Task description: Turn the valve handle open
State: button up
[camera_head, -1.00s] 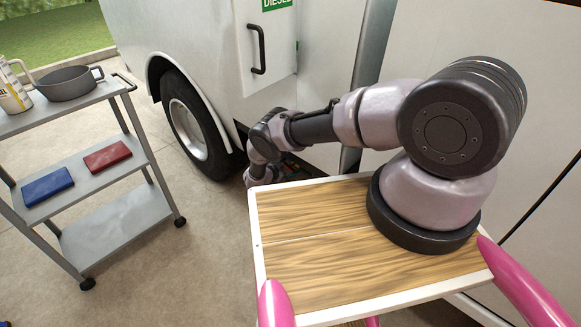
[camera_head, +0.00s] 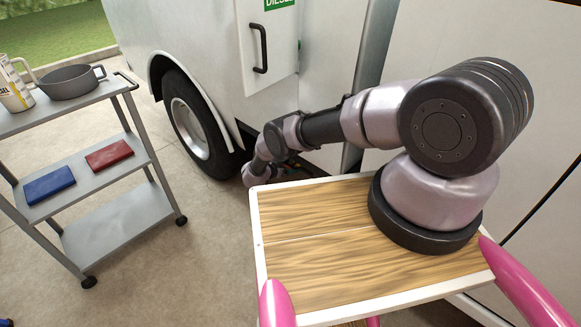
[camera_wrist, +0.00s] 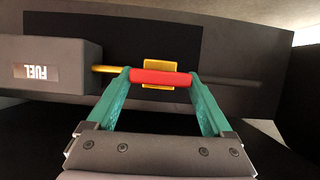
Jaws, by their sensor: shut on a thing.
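The valve handle (camera_wrist: 160,78) is a red bar in the wrist view. It lies level across the picture in front of a yellow valve body (camera_wrist: 163,65). My gripper (camera_wrist: 160,80) has its two green fingers at the left and right ends of the red bar, and it is shut on the handle. A yellow pipe (camera_wrist: 108,69) runs from the left towards the handle. In the head view my arm reaches down beside the truck's side, and the valve and the fingers are hidden there.
A dark box marked FUEL (camera_wrist: 50,66) sits left of the valve. The white truck (camera_head: 215,60) with its rear wheel (camera_head: 195,120) stands close to my arm. A grey cart (camera_head: 115,215) with a pot (camera_head: 70,82) stands at the left, with open floor between.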

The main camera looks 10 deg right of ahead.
jog(key=o, duration=1.1)
jog(key=shift+o, duration=0.2)
jog(key=v, duration=1.1)
jog(key=shift+f, duration=0.15)
